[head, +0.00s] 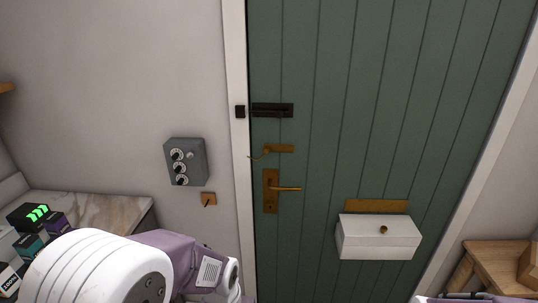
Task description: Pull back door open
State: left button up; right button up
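The back door (330,150) is green with vertical planks and stands shut in its white frame. A brass lever handle (285,188) on a plate is on its left side. A brass hook-like latch (275,149) is just above it. A dark slide bolt (272,110) sits higher up, beside a dark keeper (240,112) on the frame. Part of my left arm shows at the lower left, below the handle and apart from it. I cannot make out the fingertips of my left gripper. My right gripper does not show.
A white box (378,238) with a brass knob is on the lower right of the door, under a brass plate (377,206). A grey box with dials (186,162) and a small brass hook plate (209,199) are on the left wall. A counter (105,209) and wooden bench (500,262) flank the door.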

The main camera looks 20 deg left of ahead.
aim_at(392, 105)
jog(key=j+u, duration=0.2)
jog(key=u, duration=0.15)
jog(key=k+j+u, duration=0.1)
jog(key=u, duration=0.25)
jog(key=j+u, duration=0.35)
jog(key=i+l+u, duration=0.15)
jog(key=u, duration=0.15)
jog(key=i, duration=0.1)
